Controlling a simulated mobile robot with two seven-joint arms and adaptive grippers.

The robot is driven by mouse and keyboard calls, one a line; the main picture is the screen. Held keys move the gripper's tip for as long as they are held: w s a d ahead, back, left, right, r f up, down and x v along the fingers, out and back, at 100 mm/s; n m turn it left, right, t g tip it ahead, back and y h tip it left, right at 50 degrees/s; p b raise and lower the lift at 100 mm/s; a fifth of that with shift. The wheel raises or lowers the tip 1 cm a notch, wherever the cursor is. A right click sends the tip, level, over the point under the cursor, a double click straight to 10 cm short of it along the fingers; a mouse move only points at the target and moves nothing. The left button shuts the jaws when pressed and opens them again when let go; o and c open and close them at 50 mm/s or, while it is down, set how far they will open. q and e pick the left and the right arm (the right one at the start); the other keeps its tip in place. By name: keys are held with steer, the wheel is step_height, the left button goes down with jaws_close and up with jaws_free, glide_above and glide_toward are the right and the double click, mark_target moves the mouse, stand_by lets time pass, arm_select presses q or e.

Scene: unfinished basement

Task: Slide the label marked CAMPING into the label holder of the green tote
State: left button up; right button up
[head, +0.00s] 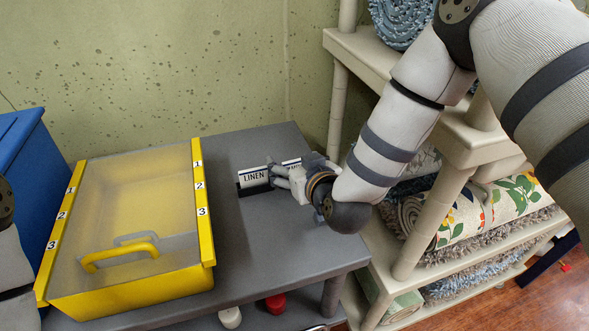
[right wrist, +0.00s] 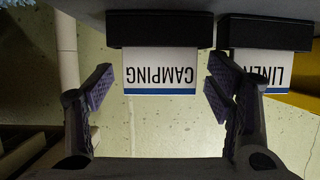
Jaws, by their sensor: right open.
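The CAMPING label (right wrist: 160,72) is a white card with a blue edge stripe, upside down in the right wrist view, set in a black stand (right wrist: 160,30). In the head view it is mostly hidden behind my right gripper (head: 284,178). That gripper is open, with one finger on each side of the label in the wrist view; I see no contact. The LINEN label (head: 254,177) is in its own black stand beside it, and also shows in the wrist view (right wrist: 272,66). My left gripper is out of view. No green tote or label holder is visible.
A yellow-framed box (head: 180,279) with a handle and numbered sides is on the left of the grey table (head: 250,243). A blue bin (head: 22,150) stands further left. A beige shelf rack (head: 400,262) with rolled rugs is close on the right. The table front is clear.

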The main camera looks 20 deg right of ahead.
mark_target(296, 160)
steer(key=shift+r, duration=0.15)
steer(key=shift+c, duration=0.3)
steer(key=c, duration=1)
step_height(296, 160, up, 10)
steer(key=shift+p, duration=0.4)
